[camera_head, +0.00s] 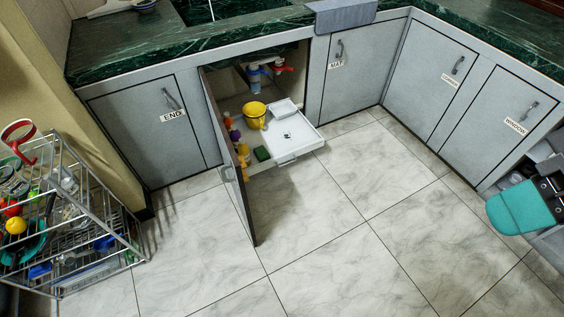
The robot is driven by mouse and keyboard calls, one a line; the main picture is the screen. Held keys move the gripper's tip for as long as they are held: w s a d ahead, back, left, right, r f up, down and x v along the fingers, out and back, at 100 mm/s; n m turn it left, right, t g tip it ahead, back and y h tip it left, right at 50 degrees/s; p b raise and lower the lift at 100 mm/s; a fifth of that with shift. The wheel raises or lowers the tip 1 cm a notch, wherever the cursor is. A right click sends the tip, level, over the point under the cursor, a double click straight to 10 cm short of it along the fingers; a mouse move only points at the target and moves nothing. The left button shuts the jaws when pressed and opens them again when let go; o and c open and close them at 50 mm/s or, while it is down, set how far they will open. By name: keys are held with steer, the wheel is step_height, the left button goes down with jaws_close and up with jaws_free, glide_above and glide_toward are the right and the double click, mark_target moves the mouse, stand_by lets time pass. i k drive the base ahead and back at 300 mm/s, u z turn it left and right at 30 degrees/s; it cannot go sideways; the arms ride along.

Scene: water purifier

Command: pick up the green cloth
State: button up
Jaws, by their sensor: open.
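A teal-green flat piece with a rounded end (520,208) is at the right edge of the view, beside dark and grey parts. It looks like the green cloth, but I cannot be sure. A small dark green block (262,153), more like a sponge, lies inside the open cabinet in front of the yellow pot. My gripper is not clearly visible, and I see nothing holding the teal piece.
The cabinet door (230,165) stands open into the room. A white pull-out tray (290,137) sticks out beside a yellow pot (254,113). A wire rack (75,225) stands at left. A grey cloth (340,14) hangs over the green counter. The middle floor is clear.

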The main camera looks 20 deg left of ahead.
mark_target(261, 153)
steer(key=z, duration=0.3)
steer(key=i, duration=2.3)
steer(key=u, duration=0.6)
steer(key=i, duration=0.6)
steer(key=u, duration=1.4)
steer(key=i, duration=0.65)
steer(key=u, duration=0.6)
